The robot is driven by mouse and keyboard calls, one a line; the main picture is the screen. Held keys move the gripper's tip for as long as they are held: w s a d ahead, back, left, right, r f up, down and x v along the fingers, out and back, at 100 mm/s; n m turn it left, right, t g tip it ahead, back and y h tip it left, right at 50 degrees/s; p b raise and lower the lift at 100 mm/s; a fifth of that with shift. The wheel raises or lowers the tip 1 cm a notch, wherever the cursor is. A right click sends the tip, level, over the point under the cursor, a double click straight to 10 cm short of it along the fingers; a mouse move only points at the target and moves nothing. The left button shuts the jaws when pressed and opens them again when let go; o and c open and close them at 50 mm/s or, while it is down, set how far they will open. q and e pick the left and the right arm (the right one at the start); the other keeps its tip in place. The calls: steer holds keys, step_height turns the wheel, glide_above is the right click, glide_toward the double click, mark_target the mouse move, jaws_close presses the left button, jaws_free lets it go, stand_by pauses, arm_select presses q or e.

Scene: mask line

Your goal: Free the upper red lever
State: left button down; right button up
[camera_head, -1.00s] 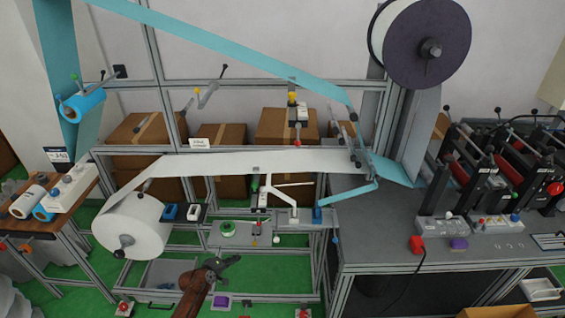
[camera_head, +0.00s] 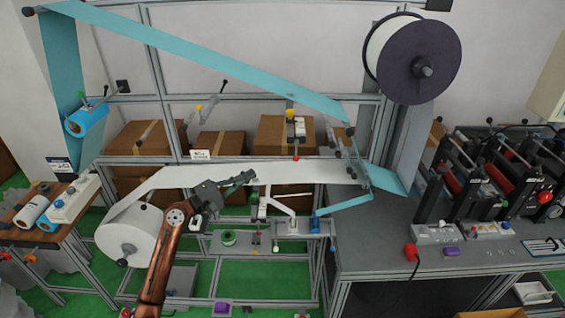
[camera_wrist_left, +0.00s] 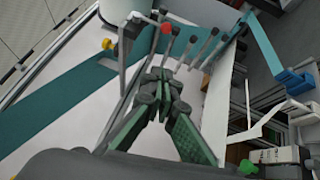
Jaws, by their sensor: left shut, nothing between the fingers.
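A small red knob (camera_head: 296,157), apparently the upper red lever, hangs below a white block (camera_head: 299,127) on the frame post, just above the white web (camera_head: 315,172). A red ball on a grey rod (camera_wrist_left: 167,27) shows at the top of the left wrist view. My left gripper (camera_head: 247,178) is in front of the white web, left of and a little below the red knob, apart from it. It is shut and empty. In the left wrist view, its green-padded fingers (camera_wrist_left: 160,95) point towards the rods. My right gripper is out of view.
A blue web (camera_head: 220,62) slopes across the top from the left rollers to the right. A white roll (camera_head: 128,236) sits at lower left. A white bracket (camera_head: 280,202) stands below the web. Cardboard boxes (camera_head: 220,143) stand behind the frame. Machines (camera_head: 480,175) crowd the right bench.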

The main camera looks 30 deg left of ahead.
arm_select(q)
steer(key=shift+w+d, duration=0.1)
steer(key=s+d+p+x, duration=0.1)
steer(key=p+x, duration=0.4)
steer(key=x, duration=0.7)
steer(key=shift+w+d+r, duration=0.2)
steer(key=shift+d+r, duration=0.05)
steer(key=shift+d, duration=0.65)
